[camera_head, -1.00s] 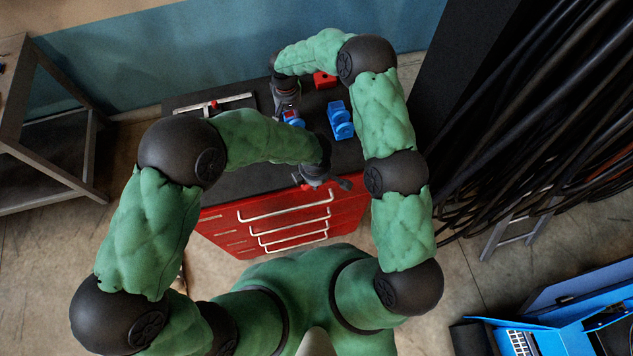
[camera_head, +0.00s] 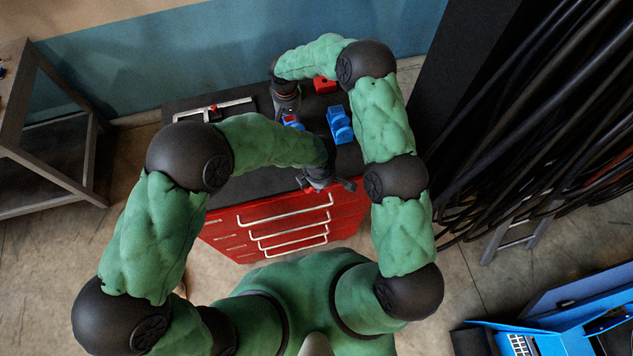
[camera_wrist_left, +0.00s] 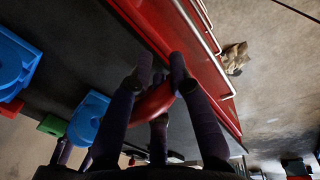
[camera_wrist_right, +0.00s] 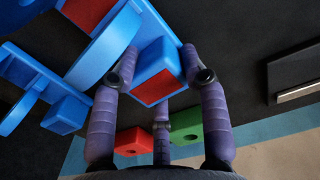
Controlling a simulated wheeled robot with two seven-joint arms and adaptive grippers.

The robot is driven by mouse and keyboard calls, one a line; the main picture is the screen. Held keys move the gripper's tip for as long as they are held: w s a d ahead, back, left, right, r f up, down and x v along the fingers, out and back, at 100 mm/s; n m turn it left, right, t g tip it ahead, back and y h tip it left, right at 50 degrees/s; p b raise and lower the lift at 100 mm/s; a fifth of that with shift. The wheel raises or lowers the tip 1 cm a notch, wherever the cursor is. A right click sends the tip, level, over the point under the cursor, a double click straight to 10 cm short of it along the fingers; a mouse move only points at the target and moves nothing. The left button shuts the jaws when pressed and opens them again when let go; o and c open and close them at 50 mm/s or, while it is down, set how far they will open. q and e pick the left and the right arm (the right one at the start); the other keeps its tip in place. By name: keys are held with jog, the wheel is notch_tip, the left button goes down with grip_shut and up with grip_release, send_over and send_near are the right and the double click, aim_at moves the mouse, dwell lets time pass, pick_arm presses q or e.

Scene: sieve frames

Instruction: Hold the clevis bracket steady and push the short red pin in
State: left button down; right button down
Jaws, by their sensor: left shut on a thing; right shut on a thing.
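A blue bracket (camera_head: 292,121) with square red patches, which looks like the clevis bracket, is on the dark cabinet top. My right gripper (camera_head: 287,108) is shut on it; the right wrist view shows my fingers around a blue block of the bracket (camera_wrist_right: 122,45) with a red face. My left gripper (camera_head: 328,184) is near the cabinet's front edge, apart from the bracket. In the left wrist view its fingers are shut on a short red pin (camera_wrist_left: 152,103), partly hidden by the fingers.
Another blue part (camera_head: 340,124) stands just right of the held bracket. A red block (camera_head: 325,85) lies behind, and a green block (camera_wrist_right: 187,126) shows beside it. A pale bar (camera_head: 228,107) lies at the left. Dark cables hang at the right.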

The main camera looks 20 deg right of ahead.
pick_arm(q)
jog(key=shift+d, duration=0.3)
jog(key=shift+d+r, duration=0.1)
jog(key=shift+d, duration=0.2)
jog(key=shift+w+d+n, duration=0.1)
jog(key=shift+d+n, duration=0.25)
jog(key=shift+n, duration=0.05)
jog(key=shift+w+a+r, duration=0.1)
jog(key=shift+w+a, duration=0.1)
jog(key=shift+w, duration=1.2)
jog(key=shift+w+a+f, duration=0.1)
jog(key=shift+w+a, duration=0.05)
jog(key=shift+w, duration=1.3)
jog(key=shift+w+a+r, duration=0.1)
jog(key=shift+w+a, duration=0.1)
jog(key=shift+w, duration=1.2)
dwell(1.1)
jog(key=c, duration=1.1)
grip_release()
jog(key=shift+o, duration=0.2)
notch_tip(320, 180, up, 7)
jog(key=s, duration=0.1)
jog(key=shift+r, duration=0.2)
